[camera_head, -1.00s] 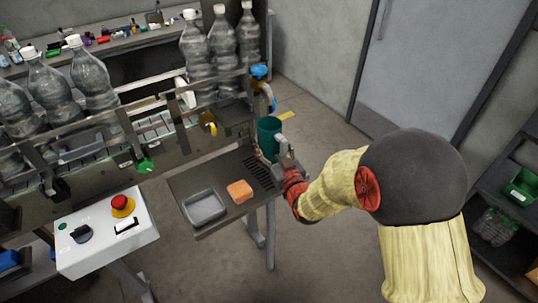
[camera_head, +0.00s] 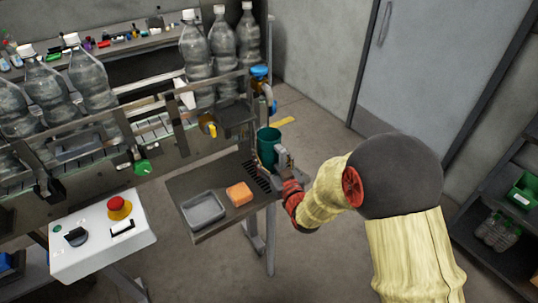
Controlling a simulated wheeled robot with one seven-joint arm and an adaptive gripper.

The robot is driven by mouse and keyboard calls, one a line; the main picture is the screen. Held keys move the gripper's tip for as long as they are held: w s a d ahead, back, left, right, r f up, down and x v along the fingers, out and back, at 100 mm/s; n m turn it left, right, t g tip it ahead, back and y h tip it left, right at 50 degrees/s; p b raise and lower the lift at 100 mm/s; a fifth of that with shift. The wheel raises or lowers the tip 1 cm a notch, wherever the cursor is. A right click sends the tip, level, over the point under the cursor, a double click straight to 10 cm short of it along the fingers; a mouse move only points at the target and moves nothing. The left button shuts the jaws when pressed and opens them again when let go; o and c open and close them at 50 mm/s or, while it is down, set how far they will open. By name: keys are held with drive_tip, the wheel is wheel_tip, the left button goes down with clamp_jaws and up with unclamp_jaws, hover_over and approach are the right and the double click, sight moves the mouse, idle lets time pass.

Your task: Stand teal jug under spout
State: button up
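The teal jug (camera_head: 268,146) is upright, over the far right corner of the shelf by the dark slotted grate (camera_head: 255,168). My gripper (camera_head: 281,160) is at the jug's right side and appears shut on it; the fingers' exact contact is partly hidden. I cannot tell whether the jug's base touches the grate. A yellow tap-like spout (camera_head: 209,129) sticks out of the machine, left of and above the jug. A blue-topped fitting (camera_head: 259,72) is behind and above the jug.
On the shelf (camera_head: 222,226) are a grey tray (camera_head: 203,209) and an orange sponge-like block (camera_head: 239,194). A control box (camera_head: 95,240) with a red button stands at front left. Large bottles (camera_head: 222,50) line the machine. Open floor lies right of the shelf.

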drive_tip(key=shift+o, duration=1.4)
drive_tip(key=shift+r, duration=0.15)
drive_tip(key=shift+s+d+p, duration=0.1)
drive_tip(key=shift+s+p, duration=0.1)
drive_tip(key=shift+p, duration=0.1)
drive_tip(key=p+v, duration=0.1)
drive_tip(key=v, duration=1)
drive_tip(key=shift+s+p, duration=0.3)
drive_tip(key=shift+p, duration=0.1)
drive_tip(key=shift+w+d+r, duration=0.25)
drive_tip(key=shift+r, duration=0.05)
drive_tip(key=s+d+r+m+g+h, duration=0.35)
drive_tip(key=d+r+g+h, duration=0.2)
drive_tip(key=d+r, duration=0.35)
drive_tip(key=s+d+r+g, duration=0.2)
drive_tip(key=s, duration=1)
drive_tip(key=s+d+r+m+g+h, duration=0.1)
drive_tip(key=s+d+g, duration=0.2)
drive_tip(key=s, duration=0.9)
drive_tip(key=shift+d+r, duration=0.2)
drive_tip(key=shift+r, duration=0.15)
